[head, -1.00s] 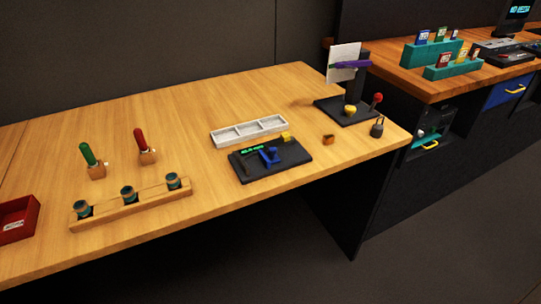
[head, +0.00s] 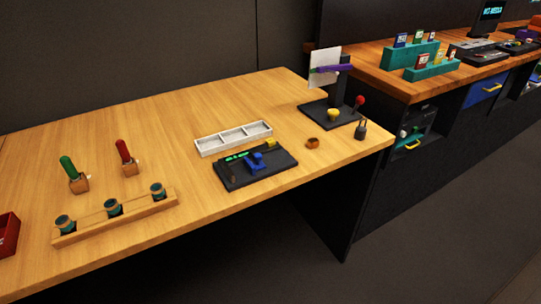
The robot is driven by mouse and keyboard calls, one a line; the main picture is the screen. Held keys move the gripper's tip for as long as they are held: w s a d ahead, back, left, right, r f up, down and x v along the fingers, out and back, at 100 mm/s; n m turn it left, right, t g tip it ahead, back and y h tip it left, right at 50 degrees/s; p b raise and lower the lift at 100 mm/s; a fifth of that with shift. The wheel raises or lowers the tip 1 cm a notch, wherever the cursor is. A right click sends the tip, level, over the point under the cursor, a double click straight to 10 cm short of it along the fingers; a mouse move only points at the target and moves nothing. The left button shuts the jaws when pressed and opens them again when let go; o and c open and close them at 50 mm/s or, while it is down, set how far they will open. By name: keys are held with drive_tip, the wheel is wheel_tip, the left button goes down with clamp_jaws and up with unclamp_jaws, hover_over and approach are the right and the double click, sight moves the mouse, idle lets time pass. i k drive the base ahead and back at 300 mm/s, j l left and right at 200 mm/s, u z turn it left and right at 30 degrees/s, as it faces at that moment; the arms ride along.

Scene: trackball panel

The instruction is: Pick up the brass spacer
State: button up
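A small orange-brown ring (head: 313,142), which looks like the brass spacer, lies alone on the wooden table near its right end. It sits between the black device with the blue part (head: 256,168) and the black stand with the purple arm (head: 333,112). It is fully visible and nothing touches it. My gripper is not in view.
A white three-compartment tray (head: 201,146) lies behind the black device. A dark padlock-like weight (head: 361,130) stands right of the ring. A wooden rack (head: 86,226), green- and red-handled tools and a red bin (head: 6,236) are at left. Bare tabletop lies between.

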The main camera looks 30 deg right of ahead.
sight(313, 143)
drive_tip(key=i, duration=0.2)
drive_tip(key=i+z, duration=0.1)
drive_tip(key=z, duration=0.25)
drive_tip(key=i+j+z, duration=0.15)
drive_tip(key=z, duration=0.15)
drive_tip(key=i+l+z, duration=0.1)
drive_tip(key=z, duration=0.9)
drive_tip(key=i, duration=0.35)
